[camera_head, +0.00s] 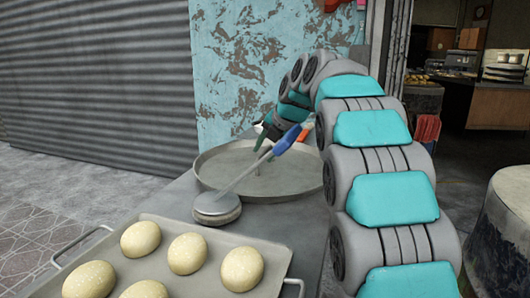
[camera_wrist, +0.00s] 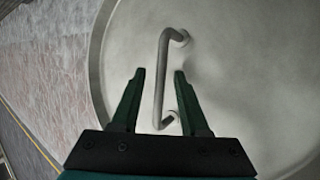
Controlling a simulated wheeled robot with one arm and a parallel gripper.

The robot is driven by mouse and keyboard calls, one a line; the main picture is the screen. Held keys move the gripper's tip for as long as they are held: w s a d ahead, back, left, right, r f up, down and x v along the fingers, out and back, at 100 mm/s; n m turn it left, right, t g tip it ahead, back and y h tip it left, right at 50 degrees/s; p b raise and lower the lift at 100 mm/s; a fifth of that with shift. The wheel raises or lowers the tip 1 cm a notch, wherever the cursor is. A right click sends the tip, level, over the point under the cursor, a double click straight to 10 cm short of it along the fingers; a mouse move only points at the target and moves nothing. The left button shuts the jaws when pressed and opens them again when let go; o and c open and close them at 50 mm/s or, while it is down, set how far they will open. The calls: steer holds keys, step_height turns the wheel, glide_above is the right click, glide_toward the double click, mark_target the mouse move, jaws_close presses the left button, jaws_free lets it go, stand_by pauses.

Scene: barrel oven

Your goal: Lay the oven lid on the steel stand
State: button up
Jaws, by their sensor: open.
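The oven lid (camera_head: 225,172) is a round grey metal disc with a raised rim. It lies flat on the grey steel stand (camera_head: 180,200), behind the tray. In the wrist view the lid (camera_wrist: 245,70) fills most of the picture, with its bent bar handle (camera_wrist: 161,75) standing up from it. My gripper (camera_wrist: 159,76) is open above the lid, one dark green finger on each side of the handle. I cannot tell whether either finger touches it. In the head view a tool partly hides my fingers and the handle.
A tray (camera_head: 205,240) of several pale round buns stands on the stand's near part. A round-headed tool (camera_head: 217,207) with a blue handle leans across the lid's near side. A dark-stained barrel (camera_head: 505,235) stands at the right. Tiled floor (camera_head: 40,210) lies open at the left.

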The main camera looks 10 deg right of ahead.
steer(key=b+v, duration=0.1)
steer(key=v, duration=1)
